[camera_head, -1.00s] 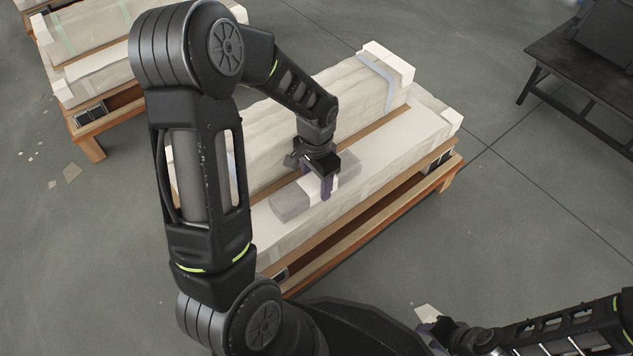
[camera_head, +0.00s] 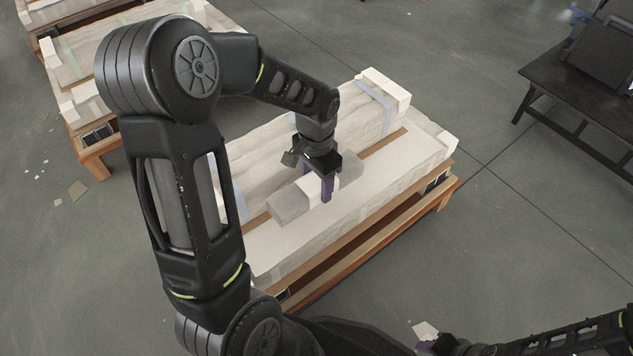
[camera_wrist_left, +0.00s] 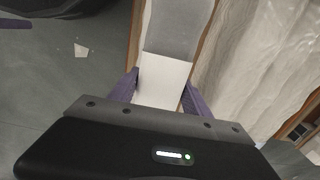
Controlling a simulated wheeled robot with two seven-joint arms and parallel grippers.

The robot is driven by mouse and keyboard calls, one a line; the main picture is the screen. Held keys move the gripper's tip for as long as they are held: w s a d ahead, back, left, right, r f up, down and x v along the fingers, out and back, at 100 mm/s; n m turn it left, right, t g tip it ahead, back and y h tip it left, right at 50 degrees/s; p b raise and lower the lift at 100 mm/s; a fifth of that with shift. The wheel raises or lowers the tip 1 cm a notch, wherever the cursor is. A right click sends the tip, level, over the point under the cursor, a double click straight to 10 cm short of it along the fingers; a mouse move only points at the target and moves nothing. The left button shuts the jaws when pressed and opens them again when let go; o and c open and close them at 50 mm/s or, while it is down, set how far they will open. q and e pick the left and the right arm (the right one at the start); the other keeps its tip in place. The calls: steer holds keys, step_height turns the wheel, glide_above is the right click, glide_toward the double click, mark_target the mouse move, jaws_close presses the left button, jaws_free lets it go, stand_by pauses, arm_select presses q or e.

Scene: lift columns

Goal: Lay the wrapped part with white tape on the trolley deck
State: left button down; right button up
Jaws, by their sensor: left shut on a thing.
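The wrapped part (camera_head: 289,205) is a grey block with a band of white tape (camera_head: 318,192) around its middle. My left gripper (camera_head: 317,182) is shut across the taped middle from above and holds the part over the pale slab on the pallet, seemingly a little clear of it. In the left wrist view the purple fingers (camera_wrist_left: 160,85) stand on both sides of the white tape (camera_wrist_left: 164,78). My right gripper (camera_head: 432,344) shows only partly at the bottom edge, and its jaws are unclear. I cannot make out a trolley deck for certain.
Long wrapped columns (camera_head: 270,150) lie on a wooden pallet (camera_head: 350,257) under the part. Another loaded pallet (camera_head: 95,165) stands at upper left. A dark table (camera_head: 560,85) with dark objects stands at upper right. Open floor (camera_head: 500,250) lies between.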

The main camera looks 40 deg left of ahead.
arm_select(q)
step_height(320, 180, up, 7)
steer(key=n, duration=0.2)
glide_above(352, 166)
steer(key=w+d+r+n, duration=0.1)
steer(key=w+d+r, duration=0.3)
steer(key=d+r, duration=0.4)
steer(key=shift+w+r, duration=0.25)
steer(key=shift+r, duration=0.25)
